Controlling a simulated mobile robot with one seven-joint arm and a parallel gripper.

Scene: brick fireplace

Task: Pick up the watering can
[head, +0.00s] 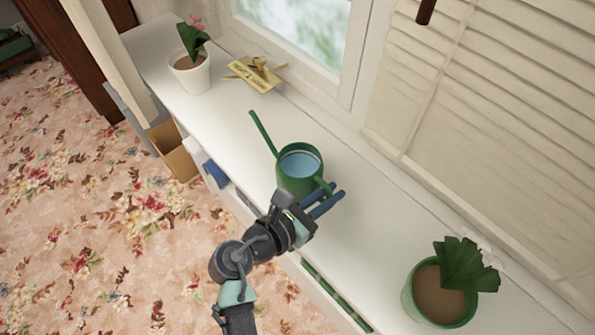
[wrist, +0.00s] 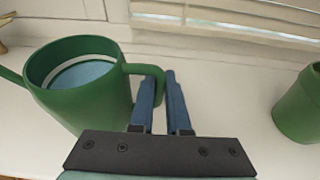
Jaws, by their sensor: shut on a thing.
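The green watering can (head: 299,182) is upright at the middle of the white shelf, with bluish water showing inside. Its long thin spout (head: 262,132) points to the upper left. In the wrist view the can (wrist: 85,95) fills the left side and its handle (wrist: 143,69) reaches right to my fingers. My gripper (head: 331,202) has blue fingers and is at the handle side of the can. It is shut on the handle, which also shows at my gripper (wrist: 161,85) in the wrist view. I cannot tell whether the can's base touches the shelf.
A green potted plant (head: 440,295) stands at the near right. The window and blinds (head: 500,110) border the back. Shelf on both sides of the can is clear.

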